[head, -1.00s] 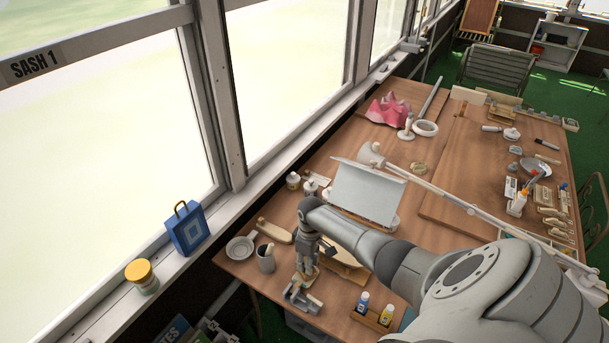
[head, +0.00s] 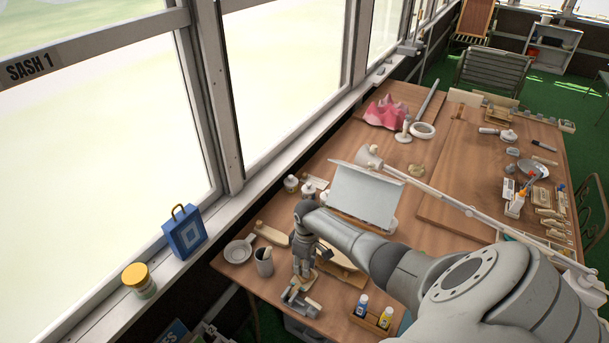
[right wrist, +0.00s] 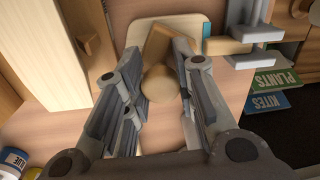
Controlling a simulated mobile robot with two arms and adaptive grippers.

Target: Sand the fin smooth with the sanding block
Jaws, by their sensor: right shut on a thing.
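My right gripper (head: 303,270) points down at the near left of the workbench. In the right wrist view its fingers (right wrist: 158,95) are closed around a tan wooden piece with a rounded knob (right wrist: 160,83), which looks like the sanding block. Its underside is hidden. A grey clamp (head: 296,298) stands just in front of the gripper. It also shows in the right wrist view (right wrist: 248,60), with a pale wooden piece (right wrist: 257,33) at its jaws, possibly the fin. I cannot tell whether the held piece touches it. My left gripper is not in view.
A cup (head: 264,264) and a small dish (head: 238,251) stand left of the gripper. A tray with blue (head: 361,305) and yellow (head: 386,318) bottles is to its right. A lamp arm (head: 450,200) crosses the bench. Window posts border the left side.

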